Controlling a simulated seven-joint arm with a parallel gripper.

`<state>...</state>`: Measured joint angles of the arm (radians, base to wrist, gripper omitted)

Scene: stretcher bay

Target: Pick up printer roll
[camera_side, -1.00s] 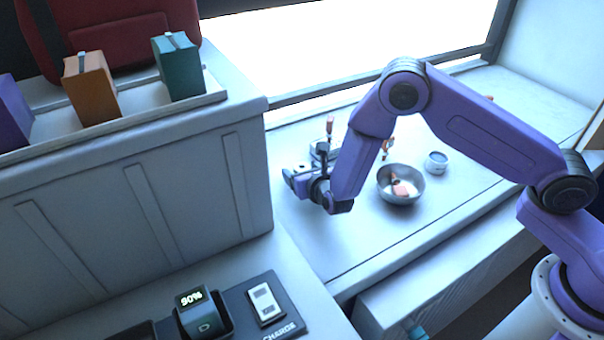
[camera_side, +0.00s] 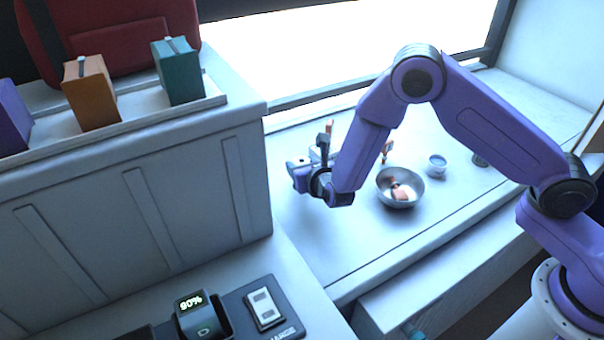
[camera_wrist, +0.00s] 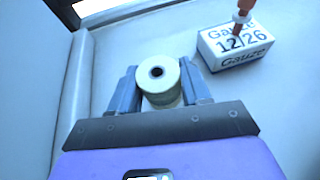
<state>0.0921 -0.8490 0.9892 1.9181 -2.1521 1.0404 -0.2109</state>
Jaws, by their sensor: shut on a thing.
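The printer roll (camera_wrist: 160,91) is a pale cream roll with a dark hole in its core, seen from its end in the wrist view. My gripper (camera_wrist: 160,88) is shut on it, with one blue-grey finger on each side. In the side view my gripper (camera_side: 300,178) is over the left part of the white counter, beside the tall cabinet. The roll cannot be made out there. Whether it touches the counter is not clear.
A white gauze box (camera_wrist: 234,46) stands near the roll, with an orange-brown item on it. In the side view, a metal bowl (camera_side: 412,178) and a small cup (camera_side: 436,166) stand to the right. The grey cabinet (camera_side: 120,195) is close on the left.

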